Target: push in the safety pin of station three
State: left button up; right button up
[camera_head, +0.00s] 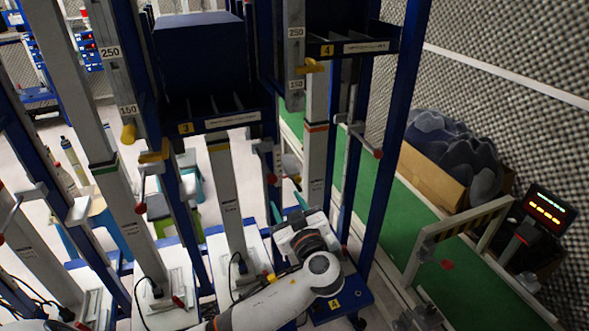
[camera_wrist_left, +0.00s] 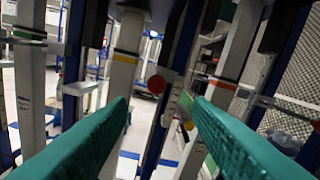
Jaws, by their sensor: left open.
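My left gripper (camera_head: 289,206) is open, its two teal fingers pointing up and away among the station posts. In the left wrist view its fingers (camera_wrist_left: 160,112) are wide apart, with nothing between their pads. Beyond them a round red knob (camera_wrist_left: 156,84) shows near the middle, in front of a blue post; a grey plate is beside it. In the head view a red knob (camera_head: 270,179) on a lever is close by the fingers. Yellow pin-like parts (camera_head: 310,66) (camera_head: 128,132) sit on the scaled posts. I cannot tell which is station three's safety pin. My right gripper is out of view.
Blue frames and pale posts (camera_head: 229,190) crowd around my arm. A green strip (camera_head: 375,205) runs along the right. A cardboard box of grey foam (camera_head: 433,175) and a red-lit display (camera_head: 548,208) stand by the foam wall.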

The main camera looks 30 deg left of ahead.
aim_at(273, 182)
pick_arm(q)
jog(key=w+a, duration=0.1)
jog(key=a+p, duration=0.1)
jog(key=a, duration=0.1)
jog(key=w+a+r+p, duration=0.1)
jog(key=shift+w+a, duration=0.3)
jog(key=x, duration=0.2)
jog(key=p+x, duration=0.2)
jog(key=x, duration=0.1)
jog(key=shift+w+a+f, duration=0.1)
jog(key=shift+w+f, duration=0.15)
jog(key=shift+w, duration=0.1)
jog(key=shift+w+a+f, duration=0.15)
jog(key=shift+w+a, duration=0.2)
jog(key=shift+a, duration=0.1)
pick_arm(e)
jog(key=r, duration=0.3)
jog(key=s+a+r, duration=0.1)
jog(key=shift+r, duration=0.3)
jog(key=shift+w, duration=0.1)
pick_arm(q)
grip_shut()
